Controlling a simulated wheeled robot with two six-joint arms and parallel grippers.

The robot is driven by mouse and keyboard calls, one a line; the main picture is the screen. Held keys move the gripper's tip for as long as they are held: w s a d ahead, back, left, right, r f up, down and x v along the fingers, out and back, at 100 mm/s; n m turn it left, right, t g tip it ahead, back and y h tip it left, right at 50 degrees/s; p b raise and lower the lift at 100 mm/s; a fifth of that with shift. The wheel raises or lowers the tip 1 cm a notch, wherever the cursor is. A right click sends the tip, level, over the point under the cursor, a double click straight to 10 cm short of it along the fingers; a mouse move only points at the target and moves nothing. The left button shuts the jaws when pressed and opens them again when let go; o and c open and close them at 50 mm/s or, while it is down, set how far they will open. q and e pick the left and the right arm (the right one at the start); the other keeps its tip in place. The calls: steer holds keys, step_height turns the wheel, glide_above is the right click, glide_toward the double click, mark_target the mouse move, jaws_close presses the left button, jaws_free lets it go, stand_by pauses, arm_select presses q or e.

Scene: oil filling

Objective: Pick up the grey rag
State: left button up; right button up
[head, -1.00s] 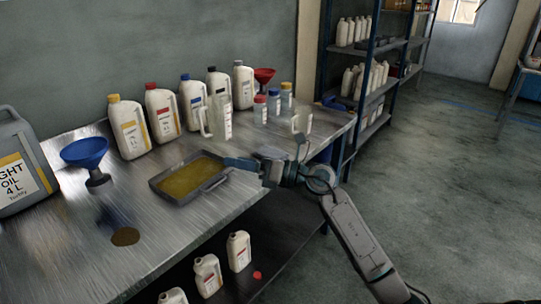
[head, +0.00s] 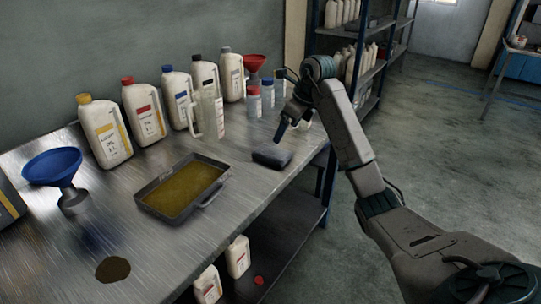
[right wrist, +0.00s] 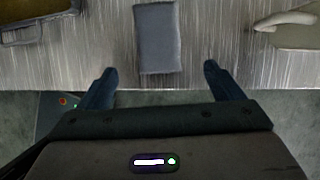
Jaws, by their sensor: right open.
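The grey rag (head: 272,155) is a dark folded block lying on the metal workbench, right of the oil tray and near the front edge. It also shows in the right wrist view (right wrist: 157,38), at the top middle. My right gripper (head: 282,133) is above the rag, pointing down. In the right wrist view its two fingers (right wrist: 158,79) are spread wide, with the rag ahead and between their lines; nothing is held. My left gripper is not in view.
The tray of oil (head: 150,189) sits left of the rag. A blue funnel (head: 52,166) and a dark oil spot (head: 113,269) are further left. Several oil bottles (head: 145,112) line the wall.

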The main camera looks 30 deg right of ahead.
mark_target(275, 153)
steer(key=x, duration=0.4)
steer(key=shift+w+b, duration=0.1)
steer(key=shift+b, duration=0.3)
steer(key=shift+s+x, duration=0.15)
steer(key=shift+x, duration=1.35)
steer(key=shift+s+x, duration=0.15)
steer(key=shift+x, duration=1.35)
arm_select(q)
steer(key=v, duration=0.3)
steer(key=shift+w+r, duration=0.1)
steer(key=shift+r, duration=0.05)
arm_select(e)
steer(key=shift+a, duration=0.1)
steer(key=c, duration=1.1)
